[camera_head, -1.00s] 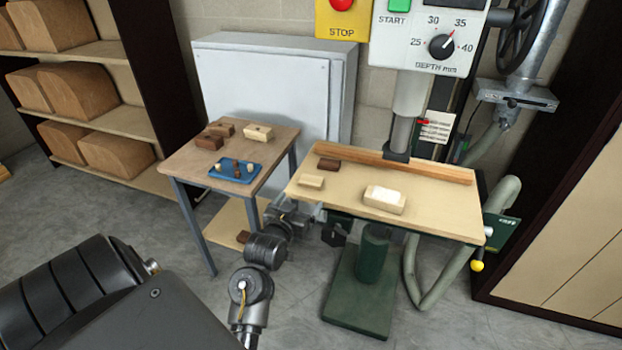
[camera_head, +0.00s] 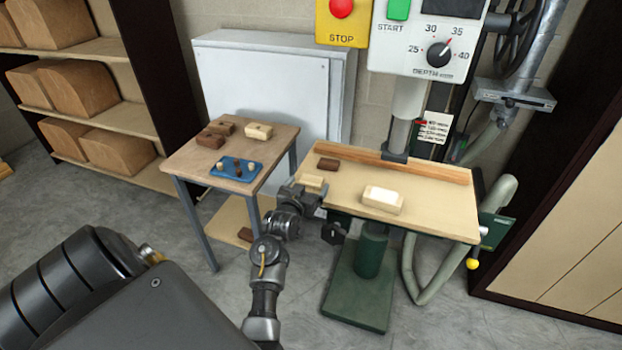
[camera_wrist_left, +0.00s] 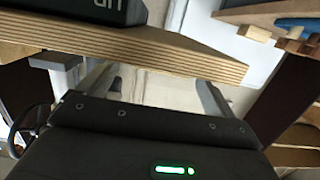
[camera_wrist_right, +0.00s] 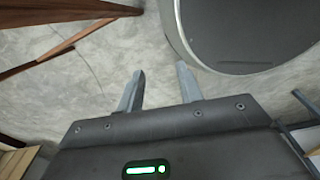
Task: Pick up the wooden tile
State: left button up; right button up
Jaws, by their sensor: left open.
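Several small wooden blocks are in the head view; I cannot tell which is the tile. On the machine's table (camera_head: 420,222) lie a light block (camera_head: 312,181) at the left edge, a dark brown block (camera_head: 328,164) behind it and a pale block (camera_head: 383,199) at centre right. My left gripper (camera_head: 307,190) is open at the table's left edge, just in front of the light block and partly covering it. In the left wrist view, its fingers (camera_wrist_left: 140,88) are apart beside the plywood edge. My right gripper (camera_wrist_right: 160,86) is open and empty above the floor.
A side table (camera_head: 185,160) at the left holds more blocks and a blue tray (camera_head: 236,172) of small pieces. A long wooden fence (camera_head: 430,169) runs along the back of the machine's table, with the drill column (camera_head: 400,135) above it.

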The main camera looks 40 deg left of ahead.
aim_at(311, 182)
pick_arm(q)
jog(key=shift+x, duration=1.2)
jog(key=shift+c, duration=0.8)
jog(key=c, duration=0.9)
jog(key=shift+r, duration=0.15)
